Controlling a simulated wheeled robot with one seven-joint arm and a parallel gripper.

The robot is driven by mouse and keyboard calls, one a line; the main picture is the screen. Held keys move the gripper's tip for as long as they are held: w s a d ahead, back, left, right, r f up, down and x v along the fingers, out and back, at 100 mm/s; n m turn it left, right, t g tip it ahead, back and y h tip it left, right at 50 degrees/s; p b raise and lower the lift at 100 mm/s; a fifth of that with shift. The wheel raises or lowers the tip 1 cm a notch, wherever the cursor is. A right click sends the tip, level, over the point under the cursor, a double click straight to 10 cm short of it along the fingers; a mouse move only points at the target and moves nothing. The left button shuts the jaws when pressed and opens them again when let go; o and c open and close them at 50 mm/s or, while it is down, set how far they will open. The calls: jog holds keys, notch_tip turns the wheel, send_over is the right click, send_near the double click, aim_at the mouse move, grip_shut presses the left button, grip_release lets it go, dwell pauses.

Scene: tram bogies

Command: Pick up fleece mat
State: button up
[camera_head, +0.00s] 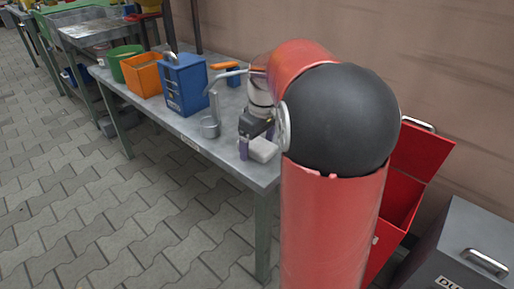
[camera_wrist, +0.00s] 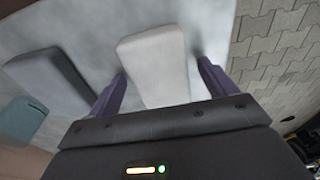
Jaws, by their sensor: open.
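A pale, whitish-grey padded block (camera_wrist: 157,62), which looks like the folded fleece mat, lies on the grey metal table. In the wrist view it sits between the two purple fingers of my gripper (camera_wrist: 160,74). The fingers are spread to either side of it, with a gap visible on the right; whether the left one touches it I cannot tell. In the head view the pale block (camera_head: 263,150) is near the table's front right corner, beside my gripper (camera_head: 252,143), which my arm partly hides.
A dark grey block (camera_wrist: 48,78) and a teal block (camera_wrist: 22,120) lie left in the wrist view.

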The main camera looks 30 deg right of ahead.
jog(key=c, duration=1)
jog(key=shift+r, duration=0.15)
jog(key=shift+c, duration=0.2)
